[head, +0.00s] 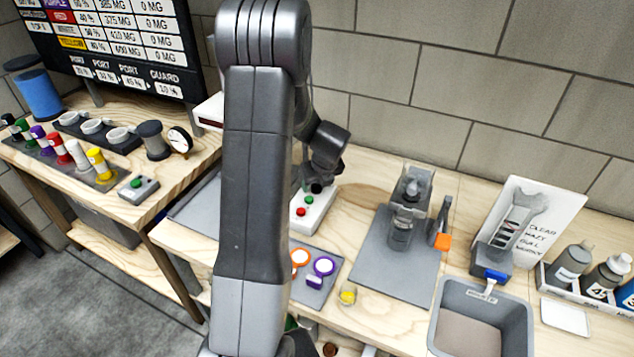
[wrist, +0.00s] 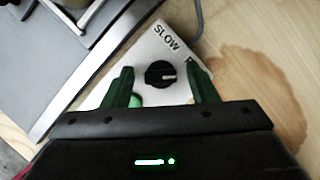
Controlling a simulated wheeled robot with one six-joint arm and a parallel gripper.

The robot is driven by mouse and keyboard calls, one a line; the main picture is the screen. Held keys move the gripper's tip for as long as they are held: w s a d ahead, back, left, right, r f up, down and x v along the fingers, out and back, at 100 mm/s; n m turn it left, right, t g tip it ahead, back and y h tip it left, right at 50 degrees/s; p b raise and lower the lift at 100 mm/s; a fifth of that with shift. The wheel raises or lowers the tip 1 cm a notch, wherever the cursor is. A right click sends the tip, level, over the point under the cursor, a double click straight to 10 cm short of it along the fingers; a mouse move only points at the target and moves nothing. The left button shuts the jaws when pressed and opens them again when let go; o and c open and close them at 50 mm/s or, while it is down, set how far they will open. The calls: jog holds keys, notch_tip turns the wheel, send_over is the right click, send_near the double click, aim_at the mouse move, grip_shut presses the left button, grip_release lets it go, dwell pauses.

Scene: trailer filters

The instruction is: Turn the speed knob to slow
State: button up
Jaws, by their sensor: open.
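The speed knob (wrist: 160,73) is a round black dial with a white pointer mark on its right side, on a pale control box (wrist: 100,95). The word SLOW is printed above it in the wrist view, and part of another label shows at the right. My gripper (wrist: 161,66) is open, its two dark green fingers on either side of the knob and apart from it in the picture. I cannot tell its height above the knob. In the head view the control box (head: 318,213) has red and green buttons, and my arm hides part of it.
A grey plate with a clamp-like fixture (head: 403,215) stands right of the box. A grey bin (head: 480,318) and several bottles are further right. Bare wood lies right of the box.

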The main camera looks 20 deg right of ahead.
jog(key=shift+c, duration=0.2)
jog(key=c, duration=0.9)
jog(key=shift+c, duration=0.2)
jog(key=shift+n, duration=0.3)
jog(key=n+y, duration=0.1)
jog(key=n, duration=0.1)
jog(key=shift+d+n, duration=0.1)
jog(key=shift+n, duration=0.3)
jog(key=n+y, duration=0.2)
jog(key=n, duration=0.2)
jog(key=shift+n+g, duration=0.3)
jog(key=shift+g, duration=0.1)
jog(key=n, duration=0.2)
jog(key=n+g, duration=0.1)
jog(key=n, duration=0.1)
jog(key=shift+w+d+g+y, duration=0.1)
jog(key=shift+w+g+y, duration=0.05)
jog(key=shift+g+y, duration=0.2)
jog(key=shift+n+g+y+p, duration=0.4)
jog(key=shift+n+g, duration=0.15)
jog(key=shift+n, duration=1.45)
